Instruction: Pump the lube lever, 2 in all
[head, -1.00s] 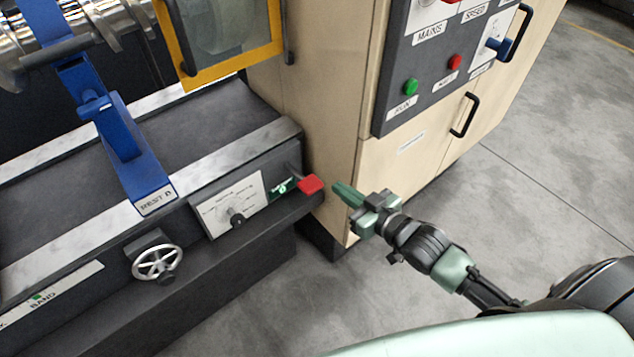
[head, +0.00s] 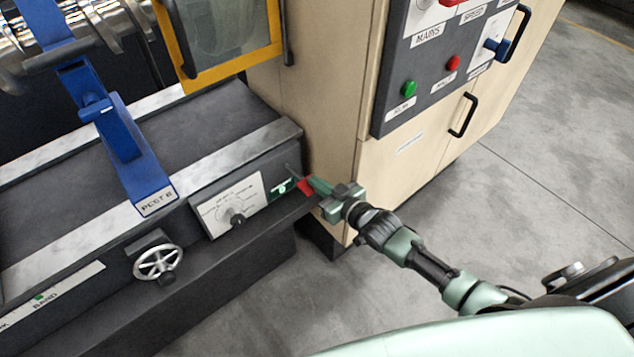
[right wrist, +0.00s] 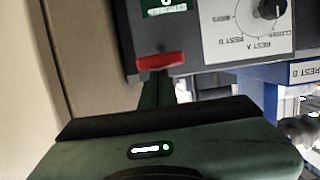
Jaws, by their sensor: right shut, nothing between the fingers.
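The lube lever shows as a red paddle (head: 304,187) at the right end of the machine's dark front face, beside a small green plate (head: 283,186). My right gripper (head: 314,182) is shut and empty, with its fingertips at the red paddle and partly covering it. In the right wrist view the red paddle (right wrist: 160,60) lies across the tips of my closed fingers (right wrist: 157,80). They look touching or very close; I cannot tell which. The counter on the green plate (right wrist: 163,6) is cut off in the wrist view. My left gripper is not in view.
A dial panel (head: 231,204) and a handwheel (head: 158,262) sit left of the lever. A blue rest (head: 125,150) stands on the bed. A beige cabinet (head: 330,110) with green and red buttons stands close behind my gripper. The grey floor (head: 420,210) is open at right.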

